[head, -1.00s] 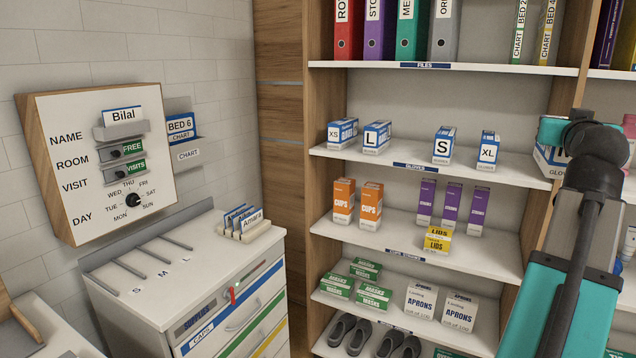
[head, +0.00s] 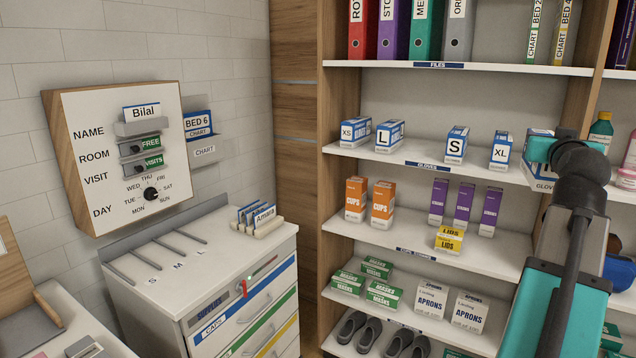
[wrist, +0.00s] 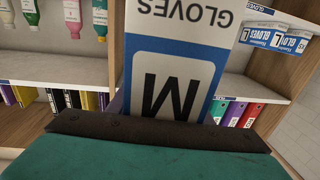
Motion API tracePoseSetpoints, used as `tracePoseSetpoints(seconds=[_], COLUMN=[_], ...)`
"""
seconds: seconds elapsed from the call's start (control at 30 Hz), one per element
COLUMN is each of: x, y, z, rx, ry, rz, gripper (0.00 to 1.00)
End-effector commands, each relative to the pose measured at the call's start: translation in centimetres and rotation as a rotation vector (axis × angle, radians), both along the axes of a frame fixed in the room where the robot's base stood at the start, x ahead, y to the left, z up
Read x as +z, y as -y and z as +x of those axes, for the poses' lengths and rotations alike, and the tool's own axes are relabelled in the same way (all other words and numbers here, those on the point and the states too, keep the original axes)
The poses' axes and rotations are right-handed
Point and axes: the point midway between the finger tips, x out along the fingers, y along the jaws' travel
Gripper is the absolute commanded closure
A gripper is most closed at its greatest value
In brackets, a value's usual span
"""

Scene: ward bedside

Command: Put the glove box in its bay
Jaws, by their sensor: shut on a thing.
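My gripper (head: 541,150) is at the right of the head view, largely hidden behind my own arm. It is shut on a white and blue glove box (head: 543,182). In the wrist view the glove box (wrist: 172,85) fills the middle, upside down, with a large M on its face; the dark jaw edge (wrist: 160,130) lies across its near end. In the head view, bays marked S, M and L (head: 176,267), split by thin grey dividers, lie empty on the white cabinet top (head: 215,255) at the left, well away from the gripper.
The glove shelf (head: 410,161) holds XS, L, S and XL boxes (head: 455,145), with a gap between L and S. Cups, lids, masks and aprons (head: 430,300) fill lower shelves. A card rack (head: 257,220) stands at the cabinet's back right. A name board (head: 120,155) hangs above.

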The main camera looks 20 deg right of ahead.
Motion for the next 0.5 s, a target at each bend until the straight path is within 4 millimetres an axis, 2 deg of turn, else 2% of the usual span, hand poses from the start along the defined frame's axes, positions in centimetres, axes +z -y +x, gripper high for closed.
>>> tracePoseSetpoints(seconds=[0.5], x=[-9.7], y=[-2.8], z=[9.8], rx=[0.144], ry=[0.000], rz=[0.001], gripper=[0.90])
